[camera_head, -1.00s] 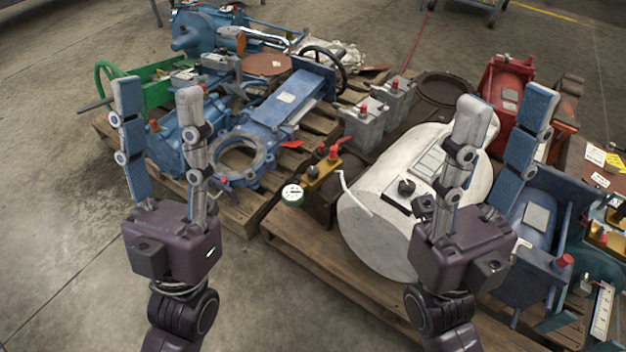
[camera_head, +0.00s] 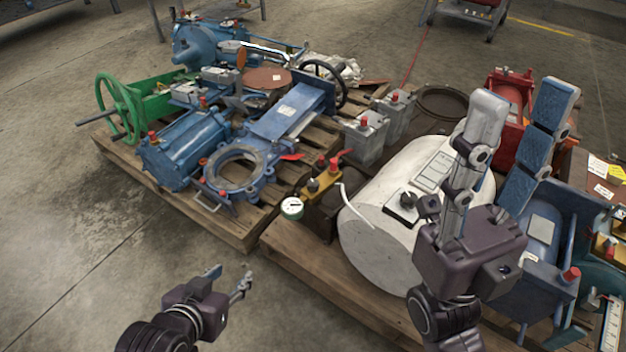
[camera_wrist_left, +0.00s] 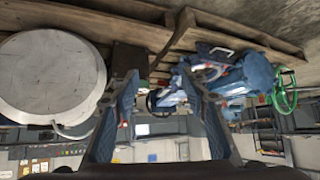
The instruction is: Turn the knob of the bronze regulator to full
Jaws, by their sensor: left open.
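The bronze regulator (camera_head: 322,184) is a small gold-coloured block near the front left of the white drum, with a black knob (camera_head: 313,186), red caps and a round white gauge (camera_head: 292,208). The knob's setting is too small to read. My left gripper (camera_head: 229,276) is open and empty, low over the floor in front of the pallets, apart from the regulator. In the left wrist view its fingers (camera_wrist_left: 160,82) stand apart; the regulator is not clear there. My right gripper (camera_head: 522,98) is raised in front of the drum, its fingers apart with nothing between them.
Blue valve parts and a green handwheel (camera_head: 122,105) crowd the left pallet (camera_head: 225,222). Blue and red machines stand at the right. The floor at the front left is clear.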

